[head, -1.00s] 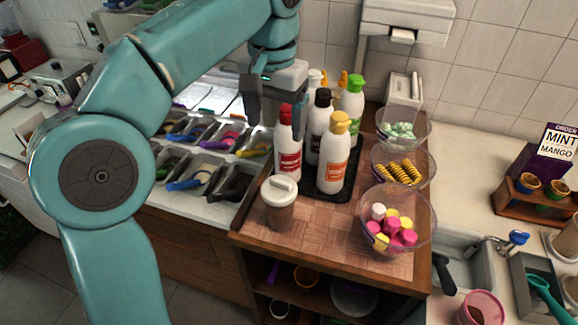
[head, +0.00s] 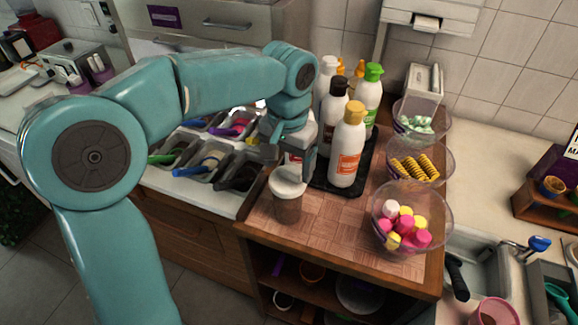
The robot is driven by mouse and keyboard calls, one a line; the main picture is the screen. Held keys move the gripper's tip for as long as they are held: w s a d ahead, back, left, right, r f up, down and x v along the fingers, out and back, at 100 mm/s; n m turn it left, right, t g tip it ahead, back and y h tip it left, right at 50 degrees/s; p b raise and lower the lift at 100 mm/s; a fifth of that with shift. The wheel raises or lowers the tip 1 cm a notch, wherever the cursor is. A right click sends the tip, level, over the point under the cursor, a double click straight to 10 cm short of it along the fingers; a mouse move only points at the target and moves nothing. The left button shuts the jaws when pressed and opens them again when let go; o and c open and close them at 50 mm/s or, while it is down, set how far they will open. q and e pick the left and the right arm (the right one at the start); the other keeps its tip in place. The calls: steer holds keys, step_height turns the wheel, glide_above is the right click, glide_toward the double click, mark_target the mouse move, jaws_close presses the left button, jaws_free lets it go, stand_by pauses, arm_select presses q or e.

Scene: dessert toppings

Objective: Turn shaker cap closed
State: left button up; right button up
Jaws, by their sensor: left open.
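The shaker (head: 287,207) is a translucent brown jar with a white cap (head: 288,184). It stands upright at the front left of the wooden counter top. My left gripper (head: 291,163) is open and points down just above and behind the cap. Its fingers hide the cap's far side, and I cannot tell whether they touch it. My right gripper is out of view.
Several bottles stand on a black tray (head: 331,186) behind the shaker, the orange-labelled bottle (head: 347,146) nearest. A clear bowl of marshmallows (head: 404,226) stands to the right. Bare wood lies between shaker and bowl. Topping bins (head: 238,178) lie left.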

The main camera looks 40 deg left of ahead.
arm_select(q)
steer(key=shift+w+a+f, duration=0.1)
steer(key=shift+w+f, duration=0.2)
steer(key=shift+f, duration=0.25)
steer(key=shift+w+a+f, duration=0.1)
steer(key=shift+w+f, duration=0.2)
steer(key=shift+f, duration=0.25)
steer(key=shift+s+d+r, duration=0.15)
steer(key=shift+s+r, duration=0.1)
steer(key=shift+s, duration=0.2)
steer(key=shift+w+f, duration=0.2)
steer(key=shift+w, duration=0.1)
steer(key=c, duration=1.1)
steer(key=shift+o, duration=0.2)
steer(key=shift+s+r, duration=0.15)
steer(key=shift+s, duration=0.05)
steer(key=shift+w+m+p, duration=0.1)
steer(key=shift+m+p, duration=0.3)
steer(key=shift+m, duration=1.2)
steer(key=o, duration=1.1)
steer(key=shift+c, duration=0.2)
